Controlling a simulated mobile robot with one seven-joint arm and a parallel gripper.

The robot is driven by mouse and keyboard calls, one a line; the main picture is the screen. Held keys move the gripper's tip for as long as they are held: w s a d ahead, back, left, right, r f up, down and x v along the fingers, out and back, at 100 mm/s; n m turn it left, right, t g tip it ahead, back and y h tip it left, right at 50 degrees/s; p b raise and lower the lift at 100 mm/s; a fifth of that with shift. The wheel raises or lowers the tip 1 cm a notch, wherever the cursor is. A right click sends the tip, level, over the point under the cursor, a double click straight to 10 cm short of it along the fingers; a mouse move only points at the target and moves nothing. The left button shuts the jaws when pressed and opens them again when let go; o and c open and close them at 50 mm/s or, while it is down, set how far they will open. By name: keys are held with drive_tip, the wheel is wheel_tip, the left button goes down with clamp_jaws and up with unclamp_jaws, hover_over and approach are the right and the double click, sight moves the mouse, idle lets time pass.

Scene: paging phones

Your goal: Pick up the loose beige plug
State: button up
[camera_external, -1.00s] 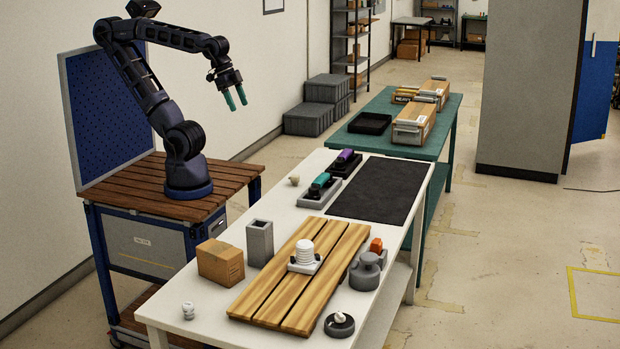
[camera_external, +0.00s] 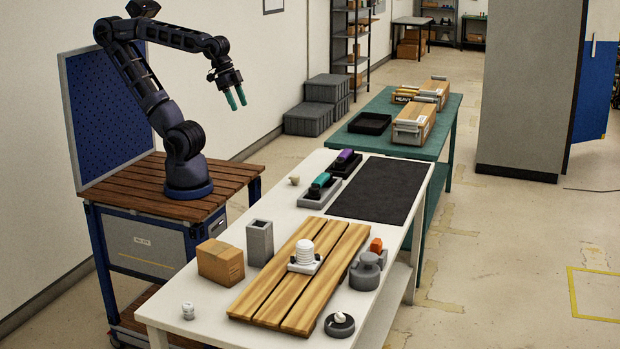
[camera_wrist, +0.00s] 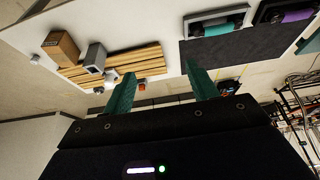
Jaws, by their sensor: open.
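A small beige plug (camera_external: 294,181) lies on the white table (camera_external: 277,204) near its far left edge, beside the grey cradle that holds a teal handset. I cannot make the plug out in the wrist view. My gripper (camera_external: 236,99) is open and empty, held high in the air to the left of the plug, well apart from it and pointing down. Its two teal fingers also show spread in the wrist view (camera_wrist: 162,80), with nothing between them.
Teal (camera_external: 321,180) and purple (camera_external: 345,155) handsets sit in cradles near the plug. A black mat (camera_external: 380,190) lies right of them. An open grey box (camera_external: 260,243), a carton (camera_external: 220,263) and a slatted board (camera_external: 265,298) with a white ribbed piece (camera_external: 305,253) stand nearer.

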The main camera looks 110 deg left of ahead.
drive_tip(key=w+a+f+n+g+h, duration=0.1)
drive_tip(key=w+a+f+n+g, duration=0.1)
drive_tip(key=w+a+f+n, duration=0.45)
drive_tip(key=n+g+h, duration=0.2)
drive_tip(key=n+h, duration=0.2)
drive_tip(key=n, duration=0.9)
approach(295, 175)
drive_tip(key=x, duration=1)
drive_tip(key=shift+d+f, duration=0.15)
drive_tip(key=shift+f, duration=0.15)
drive_tip(key=c, duration=1.1)
drive_tip(key=shift+r, duration=0.1)
